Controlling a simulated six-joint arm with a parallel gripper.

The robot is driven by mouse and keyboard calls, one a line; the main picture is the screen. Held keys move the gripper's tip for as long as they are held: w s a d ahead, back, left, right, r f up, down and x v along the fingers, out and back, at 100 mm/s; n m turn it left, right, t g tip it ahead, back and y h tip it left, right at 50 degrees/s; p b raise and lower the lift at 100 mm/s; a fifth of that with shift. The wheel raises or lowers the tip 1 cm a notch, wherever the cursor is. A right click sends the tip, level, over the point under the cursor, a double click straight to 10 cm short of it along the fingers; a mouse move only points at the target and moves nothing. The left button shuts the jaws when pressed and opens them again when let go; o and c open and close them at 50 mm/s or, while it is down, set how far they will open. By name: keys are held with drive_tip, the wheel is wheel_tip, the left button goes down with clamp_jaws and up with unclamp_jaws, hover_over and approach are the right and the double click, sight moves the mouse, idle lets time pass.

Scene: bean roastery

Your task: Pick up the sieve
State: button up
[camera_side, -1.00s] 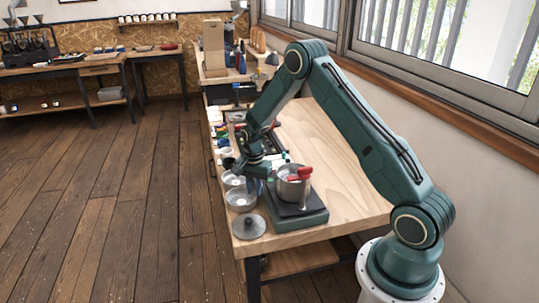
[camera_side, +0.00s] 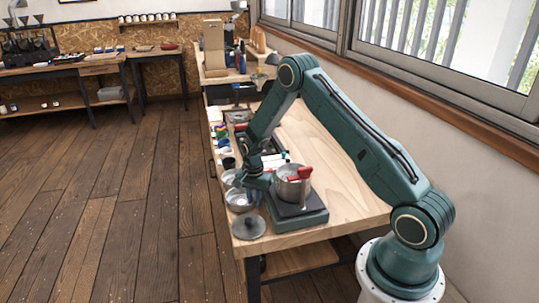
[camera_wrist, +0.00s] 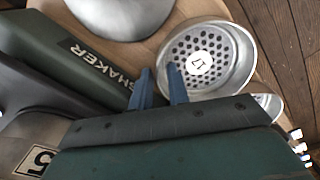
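The sieve (camera_wrist: 238,72) is a round, shallow metal pan with a perforated bottom and a white number label. In the side view the sieve (camera_side: 234,204) stands near the table's left edge, between the shaker and the edge, partly behind my gripper (camera_side: 252,196). In the wrist view my gripper (camera_wrist: 159,72) has two blue fingers, apart with nothing between them. One fingertip overlaps the sieve's near rim in the picture; the other is over the gap beside the shaker. I cannot tell whether either touches.
The green shaker (camera_side: 302,219) carries a metal pot (camera_side: 293,188) with red clamps, close to my gripper. A round lid (camera_side: 249,227) lies at the table's near corner. Another metal pan (camera_side: 229,177) stands behind the sieve. The table's right side is bare.

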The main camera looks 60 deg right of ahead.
clamp_jaws()
drive_tip(key=shift+r, duration=0.15)
wheel_tip(320, 180, up, 20)
idle(0.7)
idle(0.5)
drive_tip(key=s+d, duration=0.3)
drive_tip(key=s, duration=0.5)
drive_tip(key=s+d+r, duration=0.1)
drive_tip(key=s+d, duration=0.2)
drive_tip(key=s, duration=0.5)
drive_tip(key=shift+s+d+r, duration=0.15)
drive_tip(key=shift+s+r, duration=0.15)
drive_tip(key=shift+s, duration=0.1)
